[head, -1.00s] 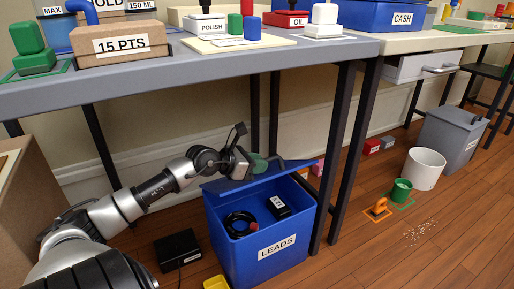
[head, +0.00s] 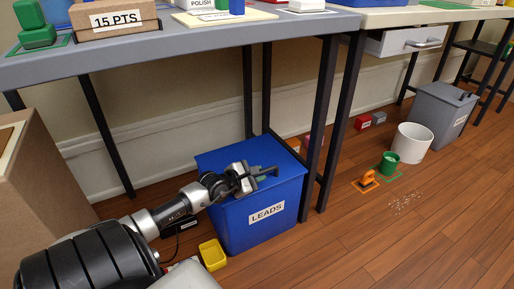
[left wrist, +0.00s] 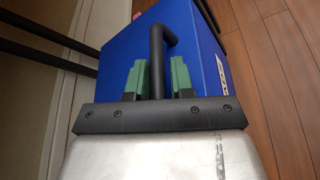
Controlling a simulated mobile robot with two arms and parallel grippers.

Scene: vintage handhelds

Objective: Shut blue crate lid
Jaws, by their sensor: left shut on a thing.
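The blue crate (head: 235,232) marked LEADS stands on the floor under the grey table. Its blue lid (head: 222,158) lies flat over the top, and the inside is hidden. My left gripper (head: 258,174) is at the lid's top, towards its right side. In the left wrist view my left gripper (left wrist: 156,76) has its green fingers on either side of the lid's black handle (left wrist: 158,48) and is shut on it. A thin gap at the lid's edge cannot be ruled out. My right gripper is not in view.
A table leg (head: 328,125) stands close to the crate's right. A white bucket (head: 412,143), green cup (head: 389,163) and orange object (head: 368,181) stand further right.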

